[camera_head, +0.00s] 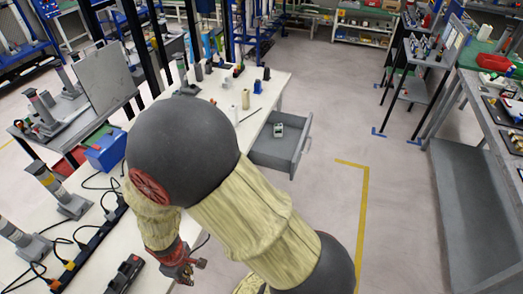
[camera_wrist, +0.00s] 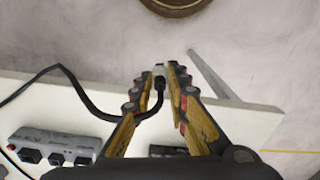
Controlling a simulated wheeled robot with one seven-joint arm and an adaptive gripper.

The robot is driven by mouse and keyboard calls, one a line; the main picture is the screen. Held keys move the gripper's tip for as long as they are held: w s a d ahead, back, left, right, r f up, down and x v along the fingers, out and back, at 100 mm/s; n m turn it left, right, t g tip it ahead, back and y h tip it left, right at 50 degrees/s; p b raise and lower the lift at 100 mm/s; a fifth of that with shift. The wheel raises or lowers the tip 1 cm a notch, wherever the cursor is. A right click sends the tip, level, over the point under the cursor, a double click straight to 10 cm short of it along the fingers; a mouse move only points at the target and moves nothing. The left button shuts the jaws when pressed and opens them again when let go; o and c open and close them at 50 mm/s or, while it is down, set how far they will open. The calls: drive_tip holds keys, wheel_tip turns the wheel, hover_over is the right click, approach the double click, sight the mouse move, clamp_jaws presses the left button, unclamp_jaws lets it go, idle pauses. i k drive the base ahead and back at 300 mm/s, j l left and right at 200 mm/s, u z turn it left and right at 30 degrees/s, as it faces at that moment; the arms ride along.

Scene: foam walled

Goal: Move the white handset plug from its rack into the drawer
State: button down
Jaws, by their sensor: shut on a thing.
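My gripper (camera_head: 192,268) is low at the bottom of the head view, over the near edge of the white table. In the wrist view its fingers (camera_wrist: 161,78) are closed around a small whitish plug (camera_wrist: 160,70). A black cable (camera_wrist: 75,78) runs from the plug area between the fingers and off to the left. The plug cannot be made out in the head view. The grey drawer (camera_head: 301,146) stands pulled out at the table's right side, away from my gripper. A small white and green item (camera_head: 279,130) lies in it.
A black socket strip (camera_head: 92,238) with cables lies on the table (camera_head: 68,272), and a dark device (camera_head: 124,272) lies beside it. A blue box (camera_head: 105,150) and small bottles stand farther back. My arm hides much of the tabletop. Open floor (camera_head: 335,125) lies right of the drawer.

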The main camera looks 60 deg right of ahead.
sight(270, 153)
drive_tip(key=l+z, duration=0.1)
drive_tip(key=l, duration=0.3)
drive_tip(key=i+l+z, duration=0.15)
drive_tip(key=l, duration=0.3)
drive_tip(key=i+l+z, duration=0.1)
drive_tip(key=l, duration=0.3)
drive_tip(key=i+l+z, duration=0.1)
drive_tip(key=l, duration=0.3)
drive_tip(key=i+l+z, duration=0.15)
drive_tip(key=l, duration=0.2)
drive_tip(key=i+l+z, duration=0.1)
drive_tip(key=l, duration=0.3)
drive_tip(key=i+l+z, duration=0.1)
drive_tip(key=l, duration=0.25)
drive_tip(key=i, duration=0.1)
